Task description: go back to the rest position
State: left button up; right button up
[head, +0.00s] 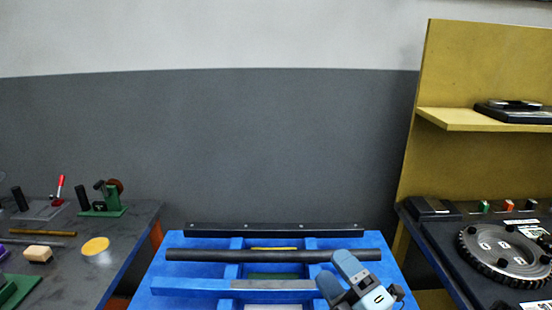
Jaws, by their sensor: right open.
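My right gripper (352,284) shows at the bottom of the head view, right of the middle, over the right part of a blue fixture table (195,268). Its light blue fingers are apart and nothing is seen between them. A long dark bar (220,255) lies across the blue table, just behind the gripper. A grey flat bar (262,284) lies nearer, left of the gripper. My left gripper is not in the view.
A grey bench (125,245) on the left bears a green tool (104,200), a red-handled clamp (60,188), a yellow disc (96,246) and a wooden block (38,253). On the right, a round toothed plate (505,252) sits on a dark bench below a yellow shelf (470,119).

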jog(key=s+d+f+m+g+h, duration=0.4)
jog(key=d+f+m+h, duration=0.75)
jog(key=m, duration=0.35)
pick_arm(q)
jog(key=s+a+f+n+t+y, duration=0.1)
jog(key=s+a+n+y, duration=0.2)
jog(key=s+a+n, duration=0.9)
pick_arm(e)
jog(key=s+d+f+m+g, duration=0.25)
jog(key=s+f+g, duration=0.3)
jog(key=s, duration=0.45)
jog(key=s+d+f+m+g, duration=0.2)
jog(key=s+f+m+g, duration=0.3)
jog(key=s, duration=0.4)
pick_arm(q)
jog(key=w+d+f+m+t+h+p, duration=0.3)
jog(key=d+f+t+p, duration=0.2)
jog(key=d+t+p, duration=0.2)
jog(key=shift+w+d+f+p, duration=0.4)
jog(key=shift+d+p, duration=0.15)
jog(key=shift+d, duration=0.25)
pick_arm(e)
jog(key=w+a+f+n+t+y, duration=0.1)
jog(key=w+a+f+t+y, duration=0.1)
jog(key=w+a+f+t, duration=0.3)
jog(key=shift+w+a+f+n+t+y, duration=0.4)
jog(key=shift+a+f+t, duration=0.15)
jog(key=shift+a+t, duration=0.4)
